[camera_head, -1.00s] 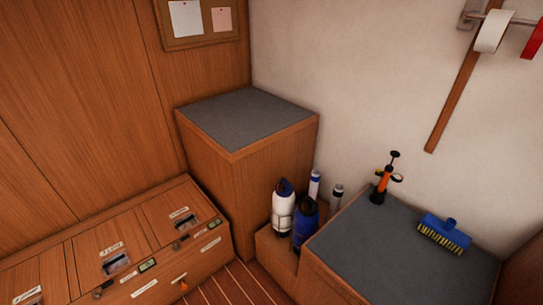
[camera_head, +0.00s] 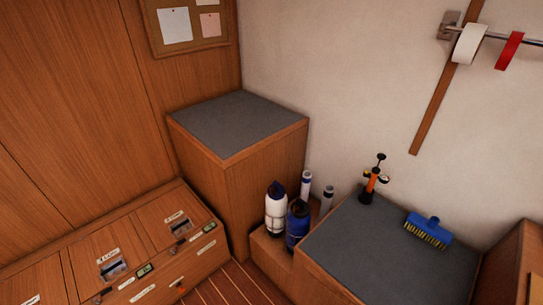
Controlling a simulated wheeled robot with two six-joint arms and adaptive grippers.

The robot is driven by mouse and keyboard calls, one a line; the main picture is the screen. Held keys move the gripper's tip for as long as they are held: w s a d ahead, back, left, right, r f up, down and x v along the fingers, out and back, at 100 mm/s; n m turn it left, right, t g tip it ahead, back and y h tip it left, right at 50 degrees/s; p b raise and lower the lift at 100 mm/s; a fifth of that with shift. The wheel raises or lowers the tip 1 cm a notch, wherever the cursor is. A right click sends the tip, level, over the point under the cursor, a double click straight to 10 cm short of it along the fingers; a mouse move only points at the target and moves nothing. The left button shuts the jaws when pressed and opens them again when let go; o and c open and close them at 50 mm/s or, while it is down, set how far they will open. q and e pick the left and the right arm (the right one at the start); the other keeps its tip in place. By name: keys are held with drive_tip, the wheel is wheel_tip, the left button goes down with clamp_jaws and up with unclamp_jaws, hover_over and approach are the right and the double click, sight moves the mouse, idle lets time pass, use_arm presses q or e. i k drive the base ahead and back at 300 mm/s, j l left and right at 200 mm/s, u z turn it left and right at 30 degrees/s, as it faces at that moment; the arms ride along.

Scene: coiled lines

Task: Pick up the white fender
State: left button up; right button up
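The white fender (camera_head: 276,218) stands upright in a low wooden bin in the corner, between the tall grey-topped locker and the lower grey-topped bench. It has a dark blue top and a line around its middle. A blue fender (camera_head: 298,226) stands close at its right and slightly in front. The fender's lower end is hidden by the bin. Neither of my grippers shows in the head view.
The wooden bin (camera_head: 264,252) also holds two slim white cylinders (camera_head: 306,186) behind the fenders. The bench top (camera_head: 375,255) bears an orange pump (camera_head: 369,185) and a blue brush (camera_head: 428,231). The tall locker (camera_head: 238,124) has a bare top. A low chest (camera_head: 125,255) with latches lines the left.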

sight(276, 199)
drive_tip(key=i+j, duration=0.65)
drive_tip(key=j, duration=0.3)
drive_tip(key=i+j, duration=0.35)
drive_tip(key=j+z, duration=0.1)
drive_tip(key=z, duration=1.5)
